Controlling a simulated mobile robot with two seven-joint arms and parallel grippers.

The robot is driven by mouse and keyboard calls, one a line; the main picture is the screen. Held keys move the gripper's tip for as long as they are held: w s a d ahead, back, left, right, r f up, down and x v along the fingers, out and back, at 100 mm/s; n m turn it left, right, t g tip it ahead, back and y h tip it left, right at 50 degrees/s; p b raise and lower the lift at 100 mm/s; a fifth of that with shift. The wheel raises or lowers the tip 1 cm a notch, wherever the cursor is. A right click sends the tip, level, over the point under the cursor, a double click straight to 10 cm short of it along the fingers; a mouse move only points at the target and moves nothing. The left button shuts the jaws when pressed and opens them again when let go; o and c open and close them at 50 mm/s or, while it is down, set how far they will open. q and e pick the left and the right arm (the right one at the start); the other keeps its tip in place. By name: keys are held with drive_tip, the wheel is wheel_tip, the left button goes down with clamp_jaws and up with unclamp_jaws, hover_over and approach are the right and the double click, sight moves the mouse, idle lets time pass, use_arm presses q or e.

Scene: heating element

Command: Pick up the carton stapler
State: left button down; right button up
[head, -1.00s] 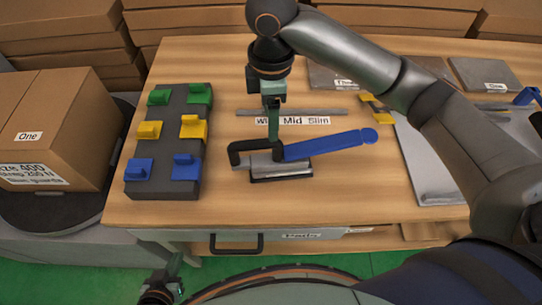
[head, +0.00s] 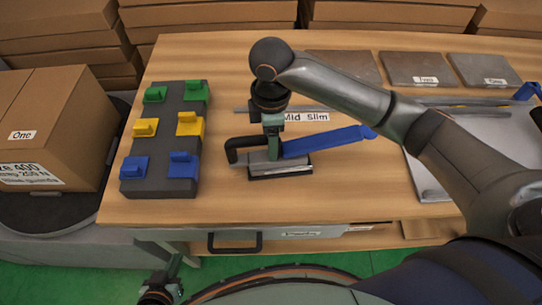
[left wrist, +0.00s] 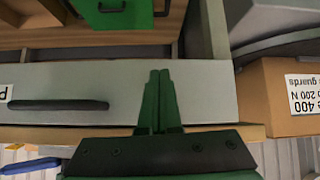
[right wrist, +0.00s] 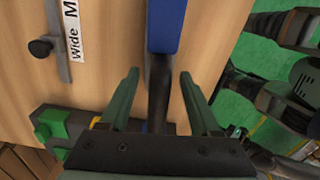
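The carton stapler (head: 325,140) lies on the wooden table, with a long blue lever to the right, a black looped handle to the left and a grey and black base. My right gripper (head: 273,150) points down over its middle and hides part of it. In the right wrist view, my right gripper (right wrist: 158,78) is open, its fingers on either side of a dark part of the stapler (right wrist: 166,25), with gaps visible. My left gripper (head: 175,264) is low by the table's front left; in the left wrist view its fingers (left wrist: 159,85) are together and empty.
A grey block (head: 162,162) with green, yellow and blue clips stands left of the stapler. A labelled strip (head: 306,117) lies behind it, with grey plates (head: 417,68) further back. A drawer handle (head: 235,244) juts from the front. A cardboard box (head: 55,125) stands at left.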

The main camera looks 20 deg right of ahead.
clamp_jaws()
idle(1.1)
drive_tip(key=shift+w+r, duration=0.1)
drive_tip(key=shift+r, duration=0.05)
